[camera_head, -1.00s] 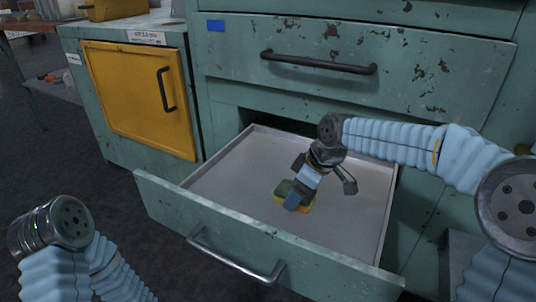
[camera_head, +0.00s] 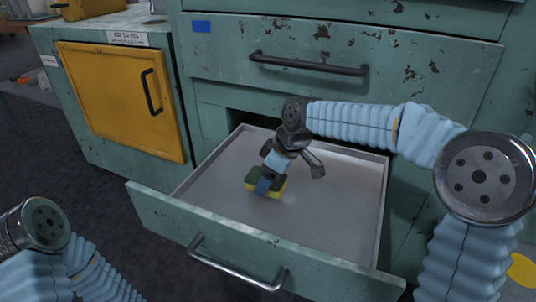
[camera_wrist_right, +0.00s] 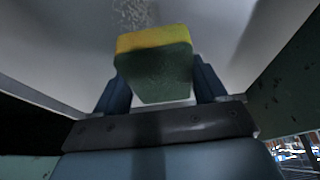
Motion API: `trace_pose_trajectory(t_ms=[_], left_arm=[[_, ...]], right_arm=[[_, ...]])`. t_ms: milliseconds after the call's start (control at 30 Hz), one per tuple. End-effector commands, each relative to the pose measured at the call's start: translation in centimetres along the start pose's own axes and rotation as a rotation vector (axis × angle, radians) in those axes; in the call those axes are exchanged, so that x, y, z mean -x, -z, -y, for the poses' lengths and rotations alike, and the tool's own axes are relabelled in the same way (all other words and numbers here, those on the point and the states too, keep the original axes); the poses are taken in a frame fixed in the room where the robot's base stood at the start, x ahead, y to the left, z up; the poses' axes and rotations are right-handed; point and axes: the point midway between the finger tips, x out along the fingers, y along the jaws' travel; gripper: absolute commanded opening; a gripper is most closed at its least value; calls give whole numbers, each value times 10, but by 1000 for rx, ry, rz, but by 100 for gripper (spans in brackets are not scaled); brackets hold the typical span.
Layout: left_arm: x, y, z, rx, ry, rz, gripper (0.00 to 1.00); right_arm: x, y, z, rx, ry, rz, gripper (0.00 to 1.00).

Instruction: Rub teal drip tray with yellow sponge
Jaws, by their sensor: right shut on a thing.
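The teal drip tray (camera_head: 330,215) is a pulled-out, drawer-like tray with a chipped teal front, a metal handle and a bare grey floor. My right gripper (camera_head: 264,184) is inside it, left of the middle, shut on the yellow sponge (camera_head: 251,187). The sponge has a green layer and a yellow layer. In the wrist view the sponge (camera_wrist_right: 155,70) sits between the two blue fingers, its yellow side toward the grey floor. It looks to be on the floor, but exact contact is hard to tell. My left arm shows at lower left; its gripper is outside the view.
A closed teal drawer (camera_head: 345,45) with a dark handle is above the tray. A yellow cabinet door (camera_head: 120,100) stands at left. The tray's raised walls surround the sponge; its floor is clear to the right. A speckled pale patch (camera_wrist_right: 135,14) shows beyond the sponge.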

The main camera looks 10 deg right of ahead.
Motion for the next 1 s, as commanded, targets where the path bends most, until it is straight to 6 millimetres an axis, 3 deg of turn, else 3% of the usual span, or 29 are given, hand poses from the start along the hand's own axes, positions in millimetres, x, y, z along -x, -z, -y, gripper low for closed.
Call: trace_pose_trajectory(t_ms=[500,1000], left_arm=[[37,2,-10,3,8,-10,42],[38,3,-9,3,10,-11,42]], right_arm=[[43,24,6,-2,-3,-2,47],[44,24,6,-3,-2,-1,47]])
